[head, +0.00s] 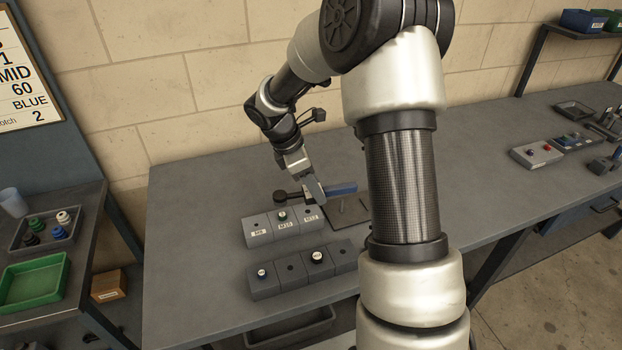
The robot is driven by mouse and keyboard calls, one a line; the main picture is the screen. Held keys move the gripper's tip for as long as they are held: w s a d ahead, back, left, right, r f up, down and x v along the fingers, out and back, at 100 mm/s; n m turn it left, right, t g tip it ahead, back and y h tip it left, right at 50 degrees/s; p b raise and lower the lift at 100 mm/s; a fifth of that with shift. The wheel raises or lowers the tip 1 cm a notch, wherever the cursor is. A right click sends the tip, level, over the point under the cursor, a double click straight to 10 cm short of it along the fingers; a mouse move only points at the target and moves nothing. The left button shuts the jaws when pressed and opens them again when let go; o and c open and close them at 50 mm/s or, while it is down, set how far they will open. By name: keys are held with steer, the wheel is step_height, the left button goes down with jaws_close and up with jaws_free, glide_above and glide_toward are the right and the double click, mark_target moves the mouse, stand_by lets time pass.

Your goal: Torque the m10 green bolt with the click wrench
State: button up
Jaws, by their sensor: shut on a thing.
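The click wrench has a round black head (280,196) and a blue handle (343,188). My gripper (313,193) is shut on the wrench between head and handle, just above the bench. In front of it stands a row of grey blocks (258,226) labelled M8, M10 and M12. A small bolt (282,215) with a pale top sits in the M10 block. I cannot make out green on it. The wrench head is behind this bolt and apart from it. My arm hides part of the bench to the right.
A second row of grey blocks (291,272) in front holds a blue-and-white and a black piece. A dark plate (347,213) lies right of the labelled blocks. The left table bears a tray of coloured pieces (45,229) and a green bin (35,283). The bench's left part is clear.

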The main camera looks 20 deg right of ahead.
steer(key=shift+s+f+b, duration=0.15)
steer(key=shift+f+b, duration=0.3)
steer(key=shift+f, duration=0.1)
step_height(320, 180, down, 2)
steer(key=shift+f+b, duration=0.15)
steer(key=shift+b, duration=0.95)
steer(key=shift+r+p, duration=0.3)
steer(key=shift+p, duration=0.1)
steer(key=shift+f, duration=0.3)
steer(key=shift+f+b, duration=0.4)
steer(key=shift+f, duration=0.4)
steer(key=shift+r, duration=0.1)
steer(key=o, duration=1.6)
